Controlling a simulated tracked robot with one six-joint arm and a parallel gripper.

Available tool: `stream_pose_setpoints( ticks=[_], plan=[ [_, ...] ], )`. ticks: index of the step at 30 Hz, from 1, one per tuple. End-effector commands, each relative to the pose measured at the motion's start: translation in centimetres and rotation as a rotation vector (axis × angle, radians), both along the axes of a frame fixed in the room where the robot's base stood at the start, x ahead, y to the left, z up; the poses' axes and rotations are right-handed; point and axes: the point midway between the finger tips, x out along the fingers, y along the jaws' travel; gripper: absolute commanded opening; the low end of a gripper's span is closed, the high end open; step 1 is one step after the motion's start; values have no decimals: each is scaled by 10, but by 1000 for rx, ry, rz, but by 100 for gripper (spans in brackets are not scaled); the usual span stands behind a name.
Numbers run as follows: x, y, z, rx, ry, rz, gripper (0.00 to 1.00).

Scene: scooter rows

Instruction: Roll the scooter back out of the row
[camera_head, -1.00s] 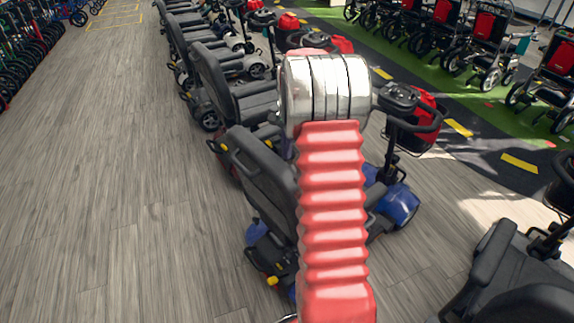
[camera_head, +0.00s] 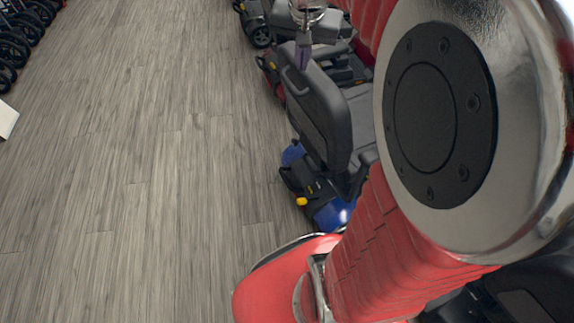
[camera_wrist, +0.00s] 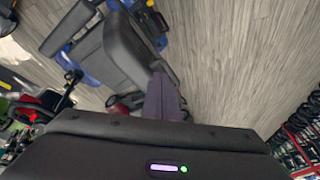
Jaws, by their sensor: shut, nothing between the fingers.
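The blue scooter (camera_head: 335,215) has a black padded seat with a tall backrest (camera_head: 318,105) and a blue rear body with a yellow knob. It stands at the near end of the row, rear toward the open floor, its front hidden by my arm. My gripper (camera_head: 303,62) is shut and empty, pointing down by the top of the backrest. In the wrist view, the dark fingers of my gripper (camera_wrist: 163,75) lie together and overlap the edge of the seat (camera_wrist: 125,50). I cannot tell whether they touch it.
More scooters (camera_head: 262,35) stand close beyond this one. Open wood-plank floor (camera_head: 150,180) lies to the left. Wheeled items (camera_head: 15,40) line the far left, with a white panel (camera_head: 7,120) at the edge. My red arm covers the right side.

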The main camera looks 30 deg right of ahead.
Motion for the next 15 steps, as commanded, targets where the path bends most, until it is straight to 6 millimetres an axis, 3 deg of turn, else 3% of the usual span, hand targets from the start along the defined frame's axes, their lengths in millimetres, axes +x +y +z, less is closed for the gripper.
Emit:
stream_pose_setpoints(
  ticks=[3,15],
  plan=[
    [-18,28,8,-15,-15,88,0],
    [-81,103,14,-69,-63,371,0]
  ],
)
